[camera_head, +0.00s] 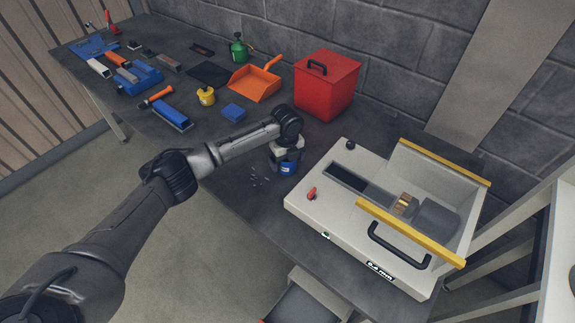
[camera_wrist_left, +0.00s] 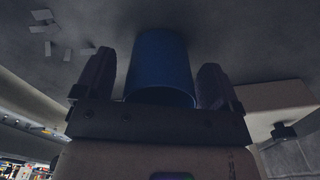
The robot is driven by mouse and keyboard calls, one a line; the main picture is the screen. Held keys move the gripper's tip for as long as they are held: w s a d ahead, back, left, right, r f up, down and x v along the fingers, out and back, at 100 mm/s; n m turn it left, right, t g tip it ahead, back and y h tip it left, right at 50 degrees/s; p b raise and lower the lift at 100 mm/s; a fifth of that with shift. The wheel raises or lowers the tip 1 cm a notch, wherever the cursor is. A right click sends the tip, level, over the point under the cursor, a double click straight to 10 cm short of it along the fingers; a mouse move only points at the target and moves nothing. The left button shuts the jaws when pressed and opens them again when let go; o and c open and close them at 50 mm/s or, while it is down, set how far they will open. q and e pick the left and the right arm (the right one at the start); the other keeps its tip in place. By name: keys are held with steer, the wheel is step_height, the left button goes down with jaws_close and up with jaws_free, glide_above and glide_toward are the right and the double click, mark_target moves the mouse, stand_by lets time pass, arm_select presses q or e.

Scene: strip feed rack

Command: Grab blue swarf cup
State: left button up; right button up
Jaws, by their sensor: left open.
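The blue swarf cup (camera_head: 288,169) stands on the dark bench just left of the white strip feed machine, partly hidden under my left gripper in the head view. In the left wrist view the cup (camera_wrist_left: 160,68) sits between the two fingers, with a finger on each side. My left gripper (camera_wrist_left: 157,80) is open around the cup. In the head view the left gripper (camera_head: 284,165) is over the cup. My right gripper is not in view.
The white machine (camera_head: 310,215) with yellow-edged guards stands right of the cup. A red bin (camera_head: 325,88) stands behind it. Small pale chips (camera_head: 260,179) lie left of the cup. An orange dustpan (camera_head: 254,84), a blue block (camera_head: 233,112) and several tools lie farther back.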

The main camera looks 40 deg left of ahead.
arm_select(q)
steer(key=shift+f, duration=0.55)
steer(key=shift+c, duration=0.2)
steer(key=c, duration=1)
steer(key=shift+r, duration=0.2)
